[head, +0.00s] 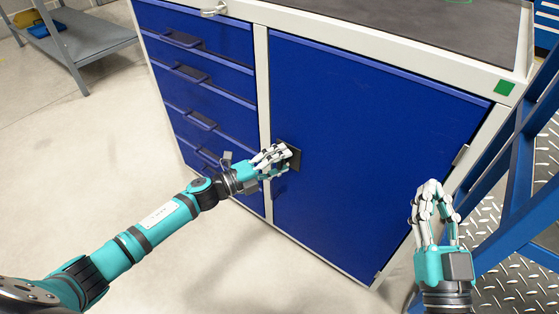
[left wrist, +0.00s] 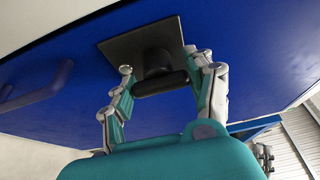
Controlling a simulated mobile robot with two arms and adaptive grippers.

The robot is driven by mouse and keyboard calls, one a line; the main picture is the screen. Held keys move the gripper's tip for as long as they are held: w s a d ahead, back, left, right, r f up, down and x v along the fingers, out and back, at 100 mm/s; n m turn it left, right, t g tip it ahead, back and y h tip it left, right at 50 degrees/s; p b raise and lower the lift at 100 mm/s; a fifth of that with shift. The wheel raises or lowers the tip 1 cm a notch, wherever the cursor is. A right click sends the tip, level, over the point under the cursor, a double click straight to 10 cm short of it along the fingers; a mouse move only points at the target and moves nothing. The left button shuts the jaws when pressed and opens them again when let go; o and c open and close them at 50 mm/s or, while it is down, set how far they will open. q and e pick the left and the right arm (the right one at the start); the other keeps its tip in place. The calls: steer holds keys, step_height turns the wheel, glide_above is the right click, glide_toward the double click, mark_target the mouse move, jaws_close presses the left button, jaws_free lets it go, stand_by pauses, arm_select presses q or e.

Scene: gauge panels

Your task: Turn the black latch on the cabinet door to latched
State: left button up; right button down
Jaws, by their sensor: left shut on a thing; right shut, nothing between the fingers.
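The blue cabinet door (head: 360,130) is flush in its pale frame. The black latch (left wrist: 160,72) sits on a square dark plate (left wrist: 120,45) on the door; the plate also shows at the door's left side in the head view (head: 294,153). My left gripper (head: 284,161) is shut on the latch, with fingers on both sides of its bar in the left wrist view. The bar lies roughly level in that view; the fingers mostly hide it in the head view. My right gripper (head: 433,187) is shut and empty, apart from the door, at the lower right.
Blue drawers (head: 205,85) with handles stand left of the door. A blue metal frame (head: 510,180) stands close on the right, near my right gripper. A grey shelf (head: 85,40) is at the far left. The floor in front of the cabinet is clear.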

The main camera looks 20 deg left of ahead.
arm_select(q)
steer(key=o, duration=1.2)
steer(key=v, duration=1.2)
